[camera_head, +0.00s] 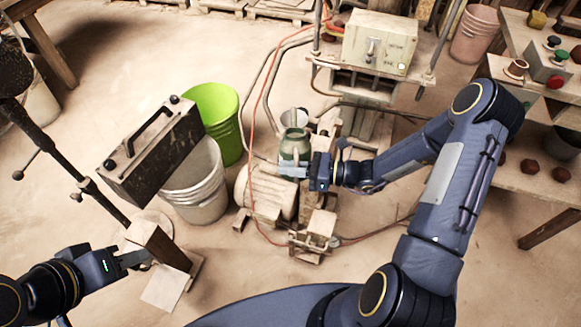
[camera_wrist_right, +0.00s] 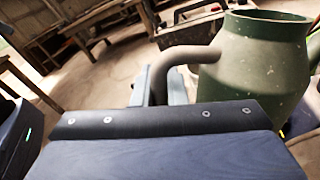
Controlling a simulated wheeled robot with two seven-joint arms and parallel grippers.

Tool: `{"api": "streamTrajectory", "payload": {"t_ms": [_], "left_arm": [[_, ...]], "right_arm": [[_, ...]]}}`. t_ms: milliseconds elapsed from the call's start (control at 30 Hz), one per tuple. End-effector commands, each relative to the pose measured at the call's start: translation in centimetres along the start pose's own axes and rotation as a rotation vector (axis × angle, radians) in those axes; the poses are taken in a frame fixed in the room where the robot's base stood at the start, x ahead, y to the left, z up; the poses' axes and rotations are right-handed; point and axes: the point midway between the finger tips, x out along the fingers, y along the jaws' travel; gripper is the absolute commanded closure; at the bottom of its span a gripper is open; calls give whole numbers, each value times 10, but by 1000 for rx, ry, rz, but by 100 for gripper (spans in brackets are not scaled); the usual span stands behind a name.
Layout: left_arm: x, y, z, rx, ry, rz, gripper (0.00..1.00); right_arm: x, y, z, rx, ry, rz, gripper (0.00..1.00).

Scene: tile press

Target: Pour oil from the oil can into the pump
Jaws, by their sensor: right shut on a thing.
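The green oil can (camera_head: 295,147) is held by my right gripper (camera_head: 293,170) in front of the press. In the right wrist view the can (camera_wrist_right: 260,65) fills the upper right, roughly upright, its wide rim at the top. My right gripper (camera_wrist_right: 160,88) is shut on its curved brown-grey handle (camera_wrist_right: 188,54). A pale funnel-like cup (camera_head: 293,117) shows just behind the can. The cream pump or motor body (camera_head: 265,192) lies below and left of the can. My left gripper (camera_head: 135,260) is beside a brown block (camera_head: 157,244); its finger gap is unclear.
A lime bucket (camera_head: 214,112), a white bucket (camera_head: 197,180) and a dark box with a handle (camera_head: 152,155) stand left. The press control box (camera_head: 380,42) is behind. Hoses and an orange cable (camera_head: 262,105) run around the pump.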

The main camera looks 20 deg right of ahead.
Motion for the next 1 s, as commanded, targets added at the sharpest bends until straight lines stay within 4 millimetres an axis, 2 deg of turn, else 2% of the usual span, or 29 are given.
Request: {"api": "streamTrajectory", "payload": {"t_ms": [33,433,1000], "left_arm": [[9,-4,5,0,0,0,64],[40,-18,20,0,-1,0,64],[48,-22,24,0,0,0,64]], "right_arm": [[0,-2,-6,-25,-7,0,100],[1,-5,-22,-195,-41,-2,100],[-10,48,-42,-269,-57,-2,100]]}}
